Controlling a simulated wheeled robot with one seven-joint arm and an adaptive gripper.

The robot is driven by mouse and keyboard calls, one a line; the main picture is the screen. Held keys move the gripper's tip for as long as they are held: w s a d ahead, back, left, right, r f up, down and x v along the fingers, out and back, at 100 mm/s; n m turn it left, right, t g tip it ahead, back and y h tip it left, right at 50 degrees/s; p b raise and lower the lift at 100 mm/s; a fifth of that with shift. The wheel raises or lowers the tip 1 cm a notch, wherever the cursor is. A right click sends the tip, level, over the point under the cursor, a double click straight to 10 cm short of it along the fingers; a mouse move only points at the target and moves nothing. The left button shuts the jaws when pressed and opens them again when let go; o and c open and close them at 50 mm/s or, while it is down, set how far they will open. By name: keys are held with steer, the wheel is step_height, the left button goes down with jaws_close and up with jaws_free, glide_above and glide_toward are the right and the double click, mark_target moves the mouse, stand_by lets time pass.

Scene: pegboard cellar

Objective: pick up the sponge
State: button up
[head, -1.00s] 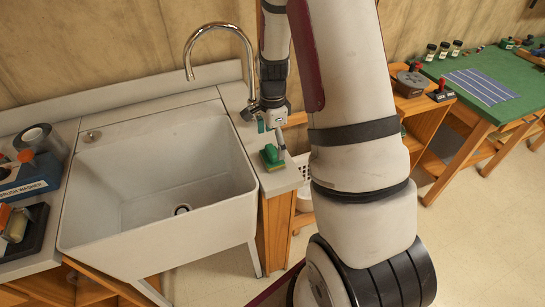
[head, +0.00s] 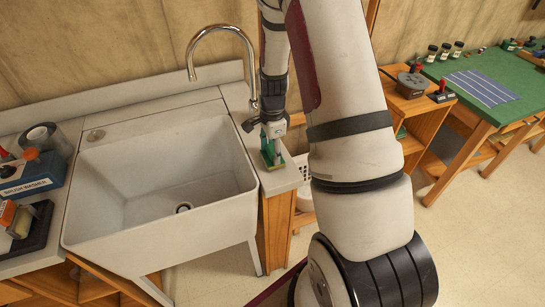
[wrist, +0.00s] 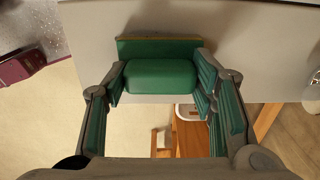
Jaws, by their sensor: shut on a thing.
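The sponge (wrist: 160,75) is a green block with a wider green slab and a thin yellowish edge behind it, seen in the wrist view. In the head view the sponge (head: 278,161) is on the narrow counter right of the sink, partly hidden by the fingers. My gripper (wrist: 162,82) is shut on it, one finger on each side. In the head view my gripper (head: 271,148) points down at the counter. I cannot tell whether the sponge still touches the counter.
The white sink (head: 75,190) with its tall chrome faucet (head: 222,30) is just left. A blue box (head: 30,178) and black tray (head: 38,232) stand further left. A white basket (head: 303,190) sits below the counter's right side. A green table (head: 510,75) is at the far right.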

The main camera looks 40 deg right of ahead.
mark_target(272, 149)
steer(key=shift+s+a+f, duration=0.1)
steer(key=shift+s+f, duration=0.15)
steer(key=shift+c, duration=0.6)
steer(key=shift+w+r, duration=0.1)
steer(key=shift+r, duration=0.5)
step_height(272, 149, up, 2)
steer(key=shift+w+r+b, duration=0.1)
steer(key=shift+r+b, duration=0.05)
steer(key=shift+b, duration=0.25)
steer(key=s+a+r, duration=0.1)
steer(key=s+a, duration=0.1)
steer(key=s, duration=0.5)
steer(key=s+a, duration=0.3)
steer(key=s, duration=0.5)
steer(key=shift+a+r, duration=0.35)
